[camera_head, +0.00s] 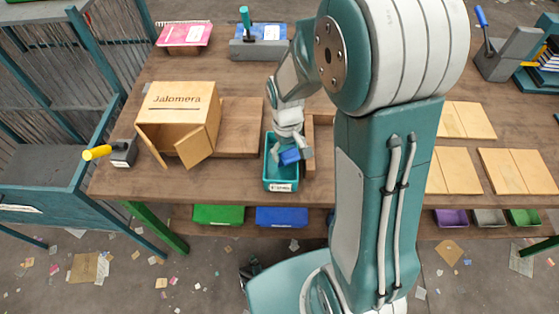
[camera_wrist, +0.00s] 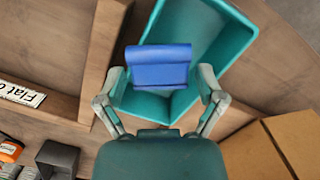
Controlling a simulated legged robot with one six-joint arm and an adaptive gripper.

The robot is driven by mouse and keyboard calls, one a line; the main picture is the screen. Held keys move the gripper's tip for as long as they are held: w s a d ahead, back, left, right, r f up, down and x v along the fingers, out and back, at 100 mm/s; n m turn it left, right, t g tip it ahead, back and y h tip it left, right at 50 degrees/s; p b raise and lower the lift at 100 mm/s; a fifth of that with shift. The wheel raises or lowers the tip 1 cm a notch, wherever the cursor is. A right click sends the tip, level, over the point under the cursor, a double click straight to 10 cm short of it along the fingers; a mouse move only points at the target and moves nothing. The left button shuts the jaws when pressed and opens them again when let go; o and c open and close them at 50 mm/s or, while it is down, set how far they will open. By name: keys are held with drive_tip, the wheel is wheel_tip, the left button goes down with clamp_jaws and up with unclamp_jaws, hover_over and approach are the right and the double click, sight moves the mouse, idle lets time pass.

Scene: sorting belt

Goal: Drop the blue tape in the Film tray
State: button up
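The blue tape (camera_wrist: 160,66) is a small blue block between the two fingers of my gripper (camera_wrist: 162,88) in the wrist view. My gripper seems shut on it, with the fingers close to its two ends; contact at the right end is not clear. A teal tray (camera_wrist: 225,40) lies below, and the tape overlaps one of its rims in that view. In the head view the tape (camera_head: 290,156) is over the right side of the teal tray (camera_head: 267,172), with my gripper (camera_head: 291,146) just above. The tray's front label is too small to read.
A "Jalomera" box (camera_head: 187,112) with open flaps stands left of the tray. A wooden tray (camera_head: 312,168) adjoins its right side. A yellow-handled tool (camera_head: 110,152) is at the table's left edge. Flat tan boxes (camera_head: 452,170) lie right. Coloured bins (camera_head: 281,216) hang under the front edge.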

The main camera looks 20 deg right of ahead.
drive_tip(key=shift+r, duration=0.1)
idle(0.3)
wheel_tip(320, 180, up, 12)
drive_tip(key=w, duration=0.1)
drive_tip(key=shift+w+a+f, duration=0.15)
drive_tip(key=shift+w+f, duration=0.05)
drive_tip(key=shift+w, duration=0.1)
idle(0.3)
drive_tip(key=s+r+m+t, duration=0.2)
drive_tip(key=s+r+t, duration=0.5)
drive_tip(key=s, duration=0.8)
wheel_tip(320, 180, up, 3)
drive_tip(key=shift+s+r, duration=0.1)
drive_tip(key=shift+s, duration=0.05)
idle(1.4)
